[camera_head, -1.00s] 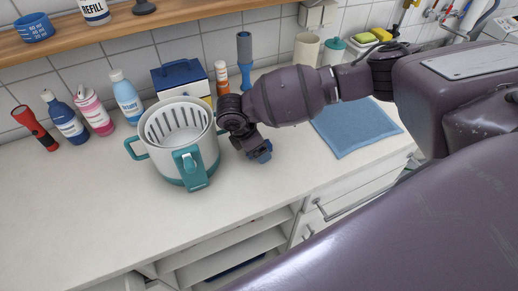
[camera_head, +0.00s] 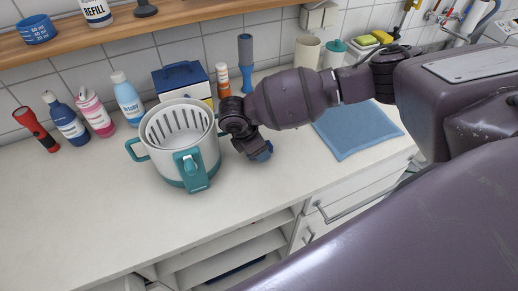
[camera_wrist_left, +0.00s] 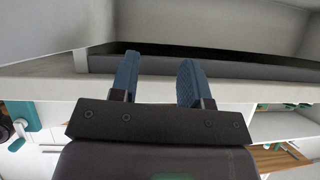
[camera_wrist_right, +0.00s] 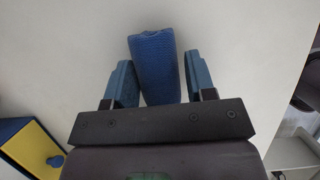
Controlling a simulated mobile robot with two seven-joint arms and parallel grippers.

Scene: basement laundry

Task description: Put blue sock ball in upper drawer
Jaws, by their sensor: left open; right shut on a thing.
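The blue sock ball (camera_wrist_right: 153,65) is between the fingers of my right gripper (camera_wrist_right: 162,80), just above the white countertop. In the head view my right gripper (camera_head: 259,153) is beside the teal-and-white pot, and my wrist partly hides the sock ball. My left gripper (camera_wrist_left: 157,78) is open and empty, its fingers close to a pale edge with a dark gap behind it; it is out of the head view. A white drawer front (camera_head: 352,193) with a bar handle is below the counter at the right. I cannot tell how far it is open.
The pot with a slotted white basket (camera_head: 181,160) stands left of my right gripper. Several bottles (camera_head: 95,110), a red flashlight (camera_head: 36,128) and a blue-lidded box (camera_head: 181,80) line the wall. A blue cloth (camera_head: 357,130) lies to the right. The front counter is clear.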

